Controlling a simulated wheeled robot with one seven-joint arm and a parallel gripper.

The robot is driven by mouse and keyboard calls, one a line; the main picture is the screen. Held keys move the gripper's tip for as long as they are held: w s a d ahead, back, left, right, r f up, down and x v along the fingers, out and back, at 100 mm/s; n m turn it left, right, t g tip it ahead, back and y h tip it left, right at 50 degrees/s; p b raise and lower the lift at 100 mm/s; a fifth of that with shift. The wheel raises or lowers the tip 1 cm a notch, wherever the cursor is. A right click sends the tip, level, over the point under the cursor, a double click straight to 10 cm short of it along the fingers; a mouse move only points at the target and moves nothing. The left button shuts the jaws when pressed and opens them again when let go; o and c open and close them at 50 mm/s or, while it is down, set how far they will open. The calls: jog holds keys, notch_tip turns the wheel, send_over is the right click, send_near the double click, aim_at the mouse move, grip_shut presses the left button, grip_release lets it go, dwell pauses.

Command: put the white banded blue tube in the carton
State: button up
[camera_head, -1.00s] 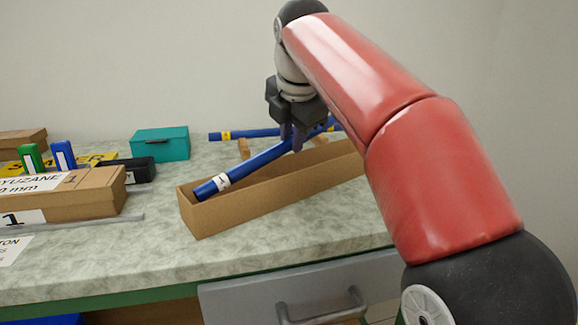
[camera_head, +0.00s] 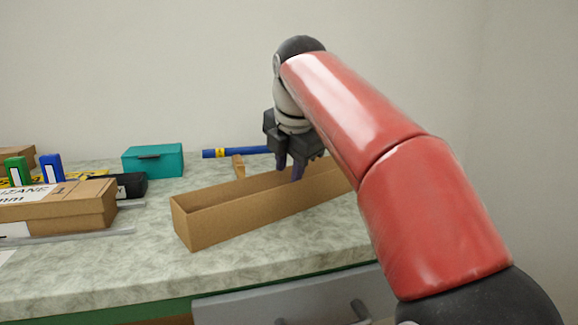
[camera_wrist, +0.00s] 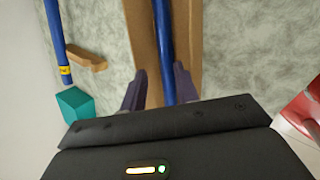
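The open, long brown carton (camera_head: 235,222) lies on the counter, in the middle of the head view. In the wrist view a blue tube (camera_wrist: 166,40) lies lengthwise between the carton's walls (camera_wrist: 140,30); its white band is out of sight. In the head view the carton's front wall hides this tube. My gripper (camera_head: 291,172) is over the carton, fingers pointing down. In the wrist view my gripper's fingers (camera_wrist: 158,88) are spread on either side of the tube, with a gap at the left finger.
A yellow-banded blue tube (camera_head: 235,152) lies behind the carton on a wooden support (camera_head: 238,167). A teal box (camera_head: 153,161) stands at the back. A labelled cardboard box (camera_head: 85,208) and blue and green upright pieces are at the left. The counter before the carton is clear.

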jog(key=a+p+v, duration=0.1)
jog(key=p+v, duration=0.4)
jog(key=v, duration=0.7)
jog(key=shift+d+r, duration=0.2)
jog(key=shift+d, duration=0.25)
jog(key=s+d+f+m, duration=0.4)
jog(key=s+f+m, duration=0.3)
jog(key=f, duration=0.3)
jog(key=s+d+f+m, duration=0.5)
jog(key=s+f+m, duration=0.2)
jog(key=f+m, duration=0.3)
jog(key=s+d+f+m+h+p, duration=0.1)
jog(key=s+d+f+m, duration=0.4)
jog(key=s+f+m, duration=0.2)
notch_tip(320, 180, down, 3)
jog(key=shift+f+m, duration=0.1)
jog(key=shift+m, duration=1.1)
